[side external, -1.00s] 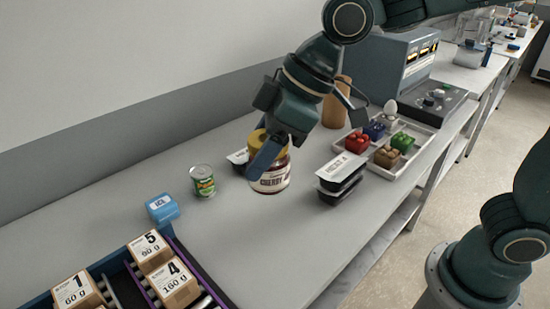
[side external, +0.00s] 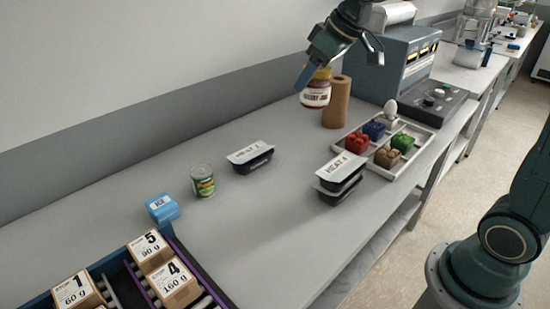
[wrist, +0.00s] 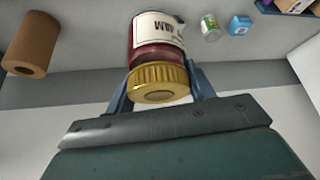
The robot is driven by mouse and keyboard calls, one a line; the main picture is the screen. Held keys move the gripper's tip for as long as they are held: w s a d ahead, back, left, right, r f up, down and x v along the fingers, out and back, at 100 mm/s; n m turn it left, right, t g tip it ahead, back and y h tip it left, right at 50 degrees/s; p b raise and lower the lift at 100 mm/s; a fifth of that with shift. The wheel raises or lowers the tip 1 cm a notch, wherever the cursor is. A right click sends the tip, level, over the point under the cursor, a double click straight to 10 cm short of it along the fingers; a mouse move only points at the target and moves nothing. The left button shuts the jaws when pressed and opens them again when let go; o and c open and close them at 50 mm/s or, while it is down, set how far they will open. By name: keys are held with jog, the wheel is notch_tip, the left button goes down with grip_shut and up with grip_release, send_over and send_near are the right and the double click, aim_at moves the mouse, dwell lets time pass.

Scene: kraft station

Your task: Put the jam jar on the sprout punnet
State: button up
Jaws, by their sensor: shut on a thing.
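The jam jar (side external: 315,94) has a gold lid and a white label around dark red contents. My gripper (side external: 320,70) is shut on it near the lid and holds it in the air, left of the brown cylinder. In the wrist view the jar (wrist: 155,45) sits between my two fingers, lid towards the camera.
The pale tray (side external: 425,137) also holds red, blue and brown items and a white egg-shaped thing. The brown cylinder (side external: 337,102) stands near the jar. Black meal trays (side external: 340,178), another meal tray (side external: 250,157), a can (side external: 203,181) and a blue box (side external: 162,208) stand on the bench.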

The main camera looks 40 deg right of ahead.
jog(key=s+d+r+m+h, duration=0.1)
jog(key=s+d+m, duration=0.1)
jog(key=d, duration=0.9)
jog(key=s+d+r+m+h, duration=0.1)
jog(key=s+d, duration=0.4)
jog(key=d, duration=0.6)
jog(key=s+d+r+m+h, duration=0.1)
jog(key=s+d+m, duration=0.3)
jog(key=d, duration=0.7)
jog(key=shift+m+g+h, duration=0.3)
jog(key=shift+m+h, duration=0.4)
notch_tip(320, 180, down, 16)
jog(key=shift+r, duration=0.1)
send_over(401, 135)
jog(key=shift+f, duration=2.2)
jog(key=o, duration=1.6)
jog(key=shift+s+f, duration=0.1)
